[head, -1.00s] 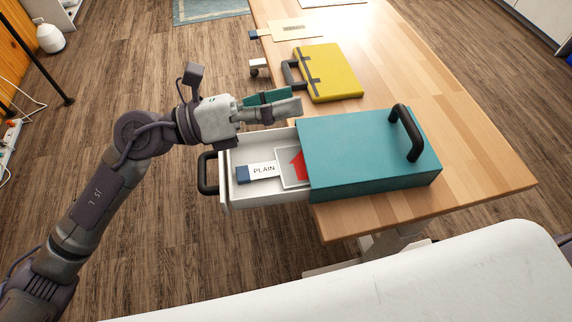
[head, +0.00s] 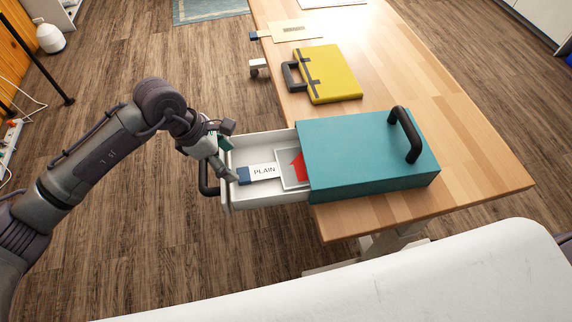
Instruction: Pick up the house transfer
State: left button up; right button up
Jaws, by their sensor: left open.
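The house transfer is a red house shape (head: 298,165) on a light sheet in the open white drawer (head: 275,196). The sheet's right part is hidden under the teal box (head: 365,155). A white card marked PLAIN (head: 263,169) with a dark blue end (head: 244,175) lies to its left in the drawer. My left gripper (head: 225,156) is open at the drawer's left end, by the dark handle, with its fingers pointing down toward the blue end. I cannot tell whether it touches the card. My right gripper is not in view.
The teal box has a dark handle (head: 405,134) on top and sits on the wooden table (head: 470,160). A yellow case (head: 330,74) lies behind it. A beige card (head: 295,30) lies further back. A white surface (head: 430,275) is at the front.

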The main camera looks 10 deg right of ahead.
aim_at(244, 173)
pick_arm(q)
jog(key=shift+p+x, duration=0.3)
jog(key=shift+x, duration=2.85)
jog(key=c, duration=1)
jog(key=shift+r, duration=0.1)
